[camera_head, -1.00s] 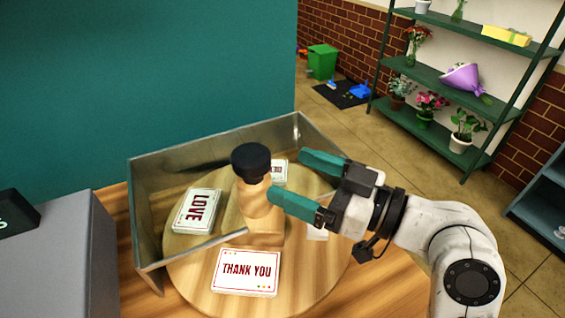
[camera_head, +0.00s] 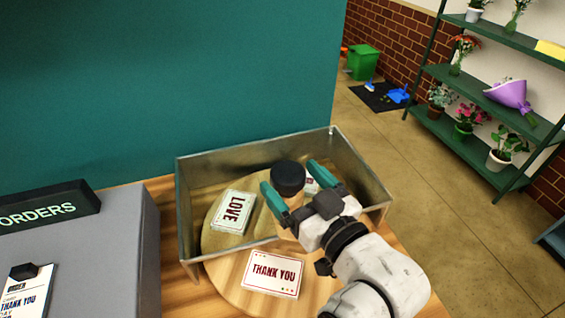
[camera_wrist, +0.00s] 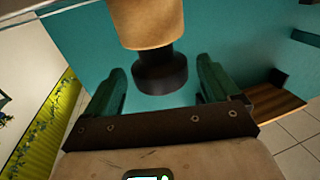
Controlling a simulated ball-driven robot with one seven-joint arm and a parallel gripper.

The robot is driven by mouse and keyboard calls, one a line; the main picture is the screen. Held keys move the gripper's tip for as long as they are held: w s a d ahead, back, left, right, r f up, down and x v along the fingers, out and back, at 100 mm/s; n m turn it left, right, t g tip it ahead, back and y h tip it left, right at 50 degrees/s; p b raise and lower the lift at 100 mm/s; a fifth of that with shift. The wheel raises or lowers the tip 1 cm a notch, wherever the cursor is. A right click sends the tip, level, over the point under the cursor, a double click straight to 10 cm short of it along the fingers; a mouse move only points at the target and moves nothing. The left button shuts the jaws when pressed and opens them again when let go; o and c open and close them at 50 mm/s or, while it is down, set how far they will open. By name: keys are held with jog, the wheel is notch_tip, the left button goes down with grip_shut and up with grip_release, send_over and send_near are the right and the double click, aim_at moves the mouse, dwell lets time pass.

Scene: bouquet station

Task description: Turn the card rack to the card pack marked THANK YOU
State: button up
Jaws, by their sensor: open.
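The card rack is a round wooden turntable (camera_head: 236,282) with a wooden post topped by a black knob (camera_head: 288,177). The THANK YOU pack (camera_head: 272,273) lies on the near side, outside the metal guard's open front. The LOVE pack (camera_head: 232,212) lies at the left, inside the guard. A third pack (camera_head: 313,186) is partly hidden behind my gripper. My gripper (camera_head: 291,184) is open, with its teal fingers on either side of the knob in the head view. In the wrist view the knob (camera_wrist: 160,75) shows between the open fingers; contact cannot be told.
A metal guard (camera_head: 250,152) walls the back and sides of the turntable. A grey cabinet with an ORDERS sign (camera_head: 50,208) and an order sheet (camera_head: 25,292) stands at the left. A teal wall (camera_head: 160,90) rises behind. Plant shelves (camera_head: 470,95) stand at the far right.

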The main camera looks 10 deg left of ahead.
aim_at(283, 170)
jog(key=shift+p+x, duration=0.35)
jog(key=shift+x, duration=1.7)
jog(key=c, duration=1.4)
